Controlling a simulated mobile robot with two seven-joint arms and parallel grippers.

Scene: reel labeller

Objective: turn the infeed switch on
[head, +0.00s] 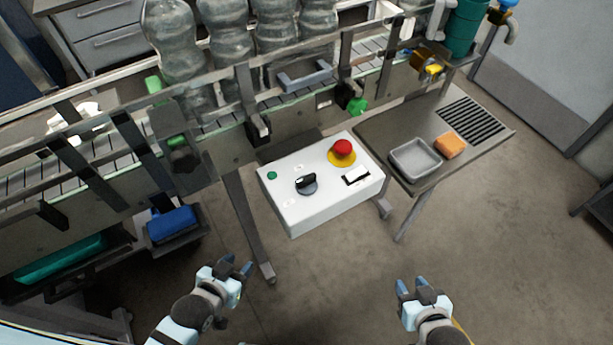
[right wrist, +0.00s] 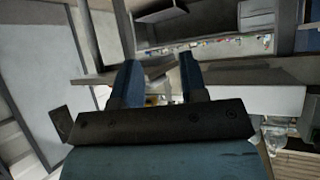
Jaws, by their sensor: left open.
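A white control box (head: 305,205) stands in front of the conveyor in the head view. On its top are a black rotary knob (head: 306,183), a rocker-type switch (head: 356,175) with a white face and dark frame, a red mushroom button (head: 343,147) on a yellow disc and a small green button (head: 272,175). The labels are too small to read, so I cannot tell which control is the infeed switch. My left gripper (head: 237,268) is open and empty, nearer than the box and to its lower left. My right gripper (head: 411,287) is open and empty, to the box's lower right; its spread fingers show in the right wrist view (right wrist: 160,75).
The conveyor (head: 215,120) with several clear bottles (head: 225,40) runs behind the box. A side table (head: 385,135) at right holds a grey tray (head: 415,160) and an orange sponge (head: 450,145). A blue bin (head: 171,222) hangs at left. The floor (head: 330,270) between my grippers is clear.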

